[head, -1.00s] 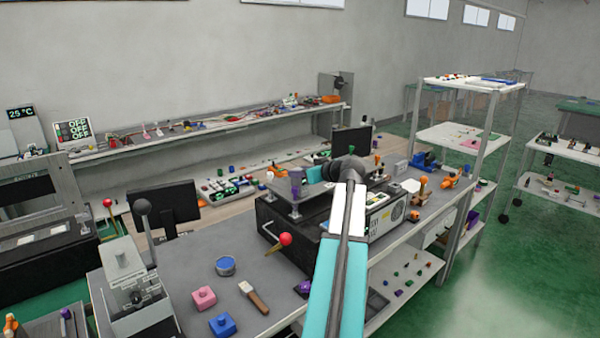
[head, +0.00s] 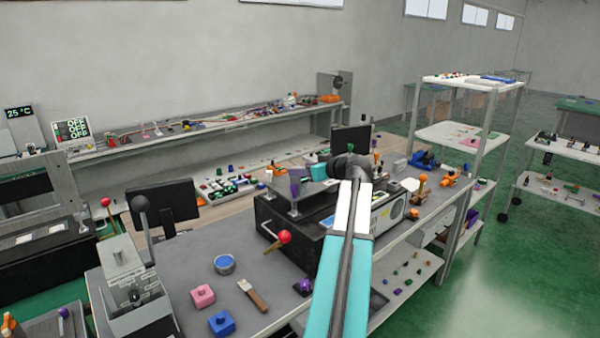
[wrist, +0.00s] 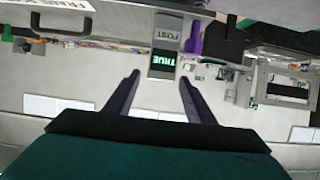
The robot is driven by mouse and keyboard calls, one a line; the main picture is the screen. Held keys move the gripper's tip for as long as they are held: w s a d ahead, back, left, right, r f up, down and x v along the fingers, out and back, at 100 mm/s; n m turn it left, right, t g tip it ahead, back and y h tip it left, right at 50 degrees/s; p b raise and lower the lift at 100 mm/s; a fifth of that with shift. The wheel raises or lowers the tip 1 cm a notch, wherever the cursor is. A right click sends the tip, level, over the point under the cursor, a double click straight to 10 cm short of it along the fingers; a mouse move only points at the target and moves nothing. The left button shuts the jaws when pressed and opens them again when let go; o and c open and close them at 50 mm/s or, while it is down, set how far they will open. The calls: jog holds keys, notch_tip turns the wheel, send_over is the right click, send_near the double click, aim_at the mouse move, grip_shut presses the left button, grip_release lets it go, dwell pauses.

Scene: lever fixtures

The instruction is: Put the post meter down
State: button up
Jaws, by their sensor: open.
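The post meter (wrist: 165,45) is a narrow grey box in the wrist view, labelled POST, with a lit green display reading TRUE. It appears upside down there, at a grey surface along the top edge. My gripper (wrist: 158,84) is open, its two dark fingers spread below the meter in the picture. A gap shows between the left finger and the meter; the right fingertip is close to its edge, and I cannot tell if they touch. In the head view my arm reaches over the bench, and I cannot make out the fingertips or the meter clearly.
A purple item (wrist: 195,38) stands close beside the meter.

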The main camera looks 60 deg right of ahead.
jog(key=b+v, duration=0.2)
jog(key=v, duration=0.7)
jog(key=shift+s, duration=0.15)
jog(key=shift+a+r, duration=0.1)
jog(key=shift+a, duration=0.05)
dwell(0.6)
